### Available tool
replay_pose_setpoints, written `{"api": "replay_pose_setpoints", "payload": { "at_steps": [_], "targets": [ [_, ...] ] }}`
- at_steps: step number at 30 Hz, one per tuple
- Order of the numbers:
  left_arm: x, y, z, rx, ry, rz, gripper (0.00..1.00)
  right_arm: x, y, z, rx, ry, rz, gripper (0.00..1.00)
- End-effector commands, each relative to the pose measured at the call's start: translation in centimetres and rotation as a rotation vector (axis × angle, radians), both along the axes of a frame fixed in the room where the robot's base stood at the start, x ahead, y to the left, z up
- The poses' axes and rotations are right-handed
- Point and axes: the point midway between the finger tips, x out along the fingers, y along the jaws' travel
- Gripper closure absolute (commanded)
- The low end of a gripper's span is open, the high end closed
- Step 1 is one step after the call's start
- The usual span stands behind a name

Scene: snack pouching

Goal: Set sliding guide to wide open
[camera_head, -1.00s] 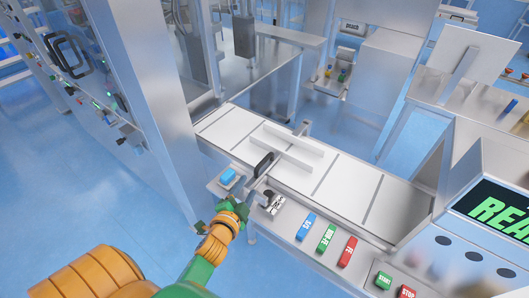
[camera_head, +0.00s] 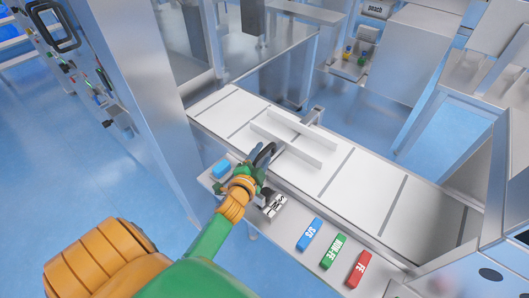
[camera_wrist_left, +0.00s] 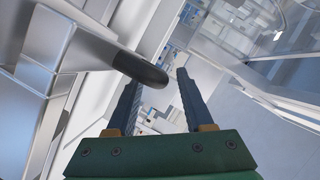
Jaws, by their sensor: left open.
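In the left wrist view the dark rounded handle (camera_wrist_left: 140,68) reaches in from the left between the two open fingertips of my left gripper (camera_wrist_left: 157,82). I cannot tell whether a finger touches it. My right gripper is not in view.
A blue block (camera_head: 221,169) lies on the near ledge, left of the gripper. Labelled blue (camera_head: 309,234), green (camera_head: 335,252) and red (camera_head: 358,269) blocks lie on the ledge to the right. A metal cabinet (camera_head: 140,90) stands close on the left.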

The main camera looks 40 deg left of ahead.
Motion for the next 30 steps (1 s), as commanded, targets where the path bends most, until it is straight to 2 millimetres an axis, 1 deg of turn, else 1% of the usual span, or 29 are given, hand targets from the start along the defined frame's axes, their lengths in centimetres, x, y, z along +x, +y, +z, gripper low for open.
{"api": "replay_pose_setpoints", "payload": {
  "at_steps": [1, 4, 11, 12, 14, 15, 17, 18, 30],
  "targets": [
    [0.8, 0.2, -0.2, 0.000, -0.001, 0.000, 0.48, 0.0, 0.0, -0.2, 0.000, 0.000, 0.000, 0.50],
    [1.8, 0.5, -0.4, 0.000, 0.000, 0.000, 0.48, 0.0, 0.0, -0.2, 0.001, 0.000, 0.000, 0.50],
    [2.1, 0.6, -0.5, -0.001, 0.001, 0.000, 0.48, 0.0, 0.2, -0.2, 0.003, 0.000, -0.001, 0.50],
    [2.1, 0.6, -0.5, -0.001, 0.001, 0.000, 0.51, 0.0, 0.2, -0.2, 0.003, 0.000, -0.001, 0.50],
    [2.0, 0.5, -0.5, -0.001, 0.001, 0.000, 0.67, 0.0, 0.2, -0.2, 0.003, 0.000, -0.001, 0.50],
    [2.0, 0.5, -0.5, -0.001, 0.001, 0.000, 0.78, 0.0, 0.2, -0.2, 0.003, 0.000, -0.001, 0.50],
    [2.0, 0.5, -0.5, -0.001, 0.001, 0.000, 0.94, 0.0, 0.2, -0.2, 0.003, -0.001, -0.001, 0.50],
    [2.0, 0.5, -0.5, -0.001, 0.001, 0.000, 1.00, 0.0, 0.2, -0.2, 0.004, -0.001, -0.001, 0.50],
    [2.0, 0.5, -0.5, -0.001, 0.001, 0.000, 1.00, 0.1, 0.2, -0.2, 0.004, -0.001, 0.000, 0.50]
  ]
}}
